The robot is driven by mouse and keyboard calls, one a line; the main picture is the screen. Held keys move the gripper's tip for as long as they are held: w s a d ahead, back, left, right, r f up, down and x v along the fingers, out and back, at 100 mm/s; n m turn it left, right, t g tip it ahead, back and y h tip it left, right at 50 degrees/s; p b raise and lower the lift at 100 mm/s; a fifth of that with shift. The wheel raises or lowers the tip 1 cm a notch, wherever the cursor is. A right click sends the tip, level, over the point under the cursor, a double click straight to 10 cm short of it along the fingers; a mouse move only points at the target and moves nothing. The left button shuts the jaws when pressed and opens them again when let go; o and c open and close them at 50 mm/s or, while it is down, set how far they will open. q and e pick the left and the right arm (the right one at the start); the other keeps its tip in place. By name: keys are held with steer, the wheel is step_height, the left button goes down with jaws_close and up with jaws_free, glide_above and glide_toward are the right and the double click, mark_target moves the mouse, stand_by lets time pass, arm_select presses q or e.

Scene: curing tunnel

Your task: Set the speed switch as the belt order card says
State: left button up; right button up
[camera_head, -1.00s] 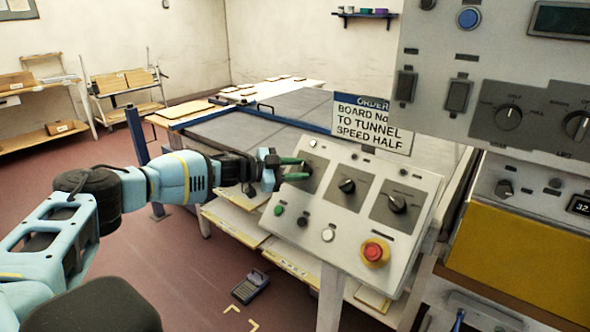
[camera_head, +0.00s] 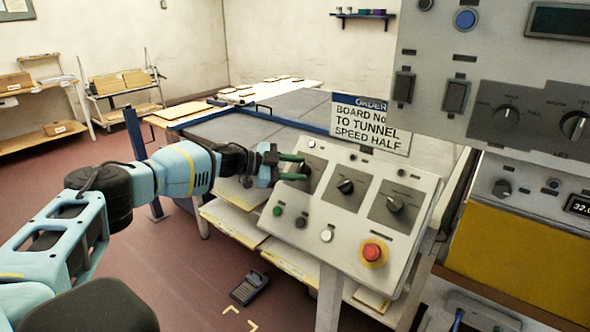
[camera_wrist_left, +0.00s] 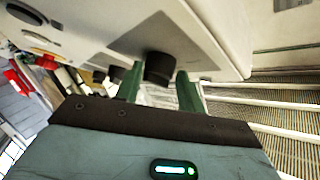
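The order card (camera_head: 371,124) hangs behind the sloped panel and reads "BOARD No", "TO TUNNEL", "SPEED HALF". The sloped control panel (camera_head: 330,216) carries three dark knobs: a left knob (camera_head: 306,169), a middle knob (camera_head: 345,187) and a right knob (camera_head: 395,203). Their labels are too small to read, so I cannot tell which is the speed switch. My left gripper (camera_head: 292,167), with green fingers, is open beside the left knob. In the left wrist view a knob (camera_wrist_left: 158,68) shows between the open fingertips (camera_wrist_left: 159,88), with no clear contact. My right gripper is out of view.
A red stop button (camera_head: 373,252) and small push buttons sit low on the sloped panel. A grey cabinet (camera_head: 440,123) with more knobs overhangs at the right. A yellow panel (camera_head: 515,243) is below it. Floor at left is open; a small grey device (camera_head: 249,288) lies there.

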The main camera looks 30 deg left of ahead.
arm_select(q)
steer(key=shift+o, duration=1.4)
steer(key=v, duration=0.7)
steer(key=shift+s+a, duration=0.25)
steer(key=shift+r, duration=0.1)
